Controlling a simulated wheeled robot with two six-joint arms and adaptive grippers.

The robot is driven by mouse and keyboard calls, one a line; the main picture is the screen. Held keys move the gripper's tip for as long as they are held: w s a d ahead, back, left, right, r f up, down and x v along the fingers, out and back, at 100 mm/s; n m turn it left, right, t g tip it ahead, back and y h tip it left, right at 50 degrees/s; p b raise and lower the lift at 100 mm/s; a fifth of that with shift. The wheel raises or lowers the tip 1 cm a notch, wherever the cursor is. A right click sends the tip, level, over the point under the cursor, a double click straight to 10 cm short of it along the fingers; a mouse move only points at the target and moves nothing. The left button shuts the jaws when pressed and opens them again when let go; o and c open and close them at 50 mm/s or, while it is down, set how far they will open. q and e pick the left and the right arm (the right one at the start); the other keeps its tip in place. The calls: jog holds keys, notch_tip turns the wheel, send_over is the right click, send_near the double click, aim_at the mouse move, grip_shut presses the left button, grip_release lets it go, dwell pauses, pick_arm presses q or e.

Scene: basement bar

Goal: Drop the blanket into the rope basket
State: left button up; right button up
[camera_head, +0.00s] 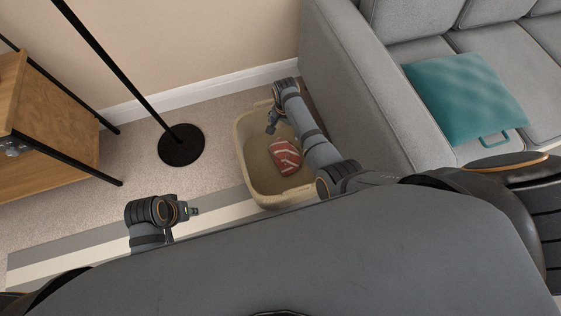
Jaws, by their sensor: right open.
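The rope basket (258,176) is a beige, open-topped basket on the floor against the sofa's side. The blanket (284,157), red with white stripes, lies inside it on the basket's bottom, towards the right side. My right gripper (271,129) hangs over the basket's far part, apart from the blanket, open and empty. My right arm hides part of the basket's right side. My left gripper (194,211) is at the lower left, away from the basket, over the striped rug; its jaws are too small to make out.
A grey sofa (345,80) with a teal cushion (465,97) stands to the right of the basket. A black floor lamp base (181,146) and a wooden cabinet (60,115) are to the left. Bare carpet lies between the lamp and the striped rug (80,251).

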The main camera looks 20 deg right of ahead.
notch_tip(320, 180, up, 6)
jog(key=shift+s, duration=0.1)
dwell(0.7)
pick_arm(q)
jog(key=s+a+f+p, duration=0.4)
jog(key=f+p, duration=0.1)
jog(key=p, duration=1.1)
jog(key=s+a+y+p, duration=0.1)
jog(key=s+a+p, duration=0.1)
jog(key=s+p, duration=1)
jog(key=shift+s+f+g, duration=0.15)
jog(key=shift+s+g, duration=0.25)
jog(key=shift+s, duration=0.35)
pick_arm(e)
jog(key=s+d+f+n, duration=0.1)
jog(key=s+d+n, duration=0.2)
jog(key=s, duration=1)
jog(key=s+d+f+n, duration=0.1)
jog(key=s+d+n, duration=0.3)
jog(key=s, duration=1)
jog(key=s+d+f+n+t, duration=0.1)
jog(key=s+d, duration=0.5)
jog(key=s, duration=0.7)
jog(key=shift+s+f+n+h, duration=0.15)
jog(key=shift+f+n+h, duration=0.35)
jog(key=shift+n, duration=0.7)
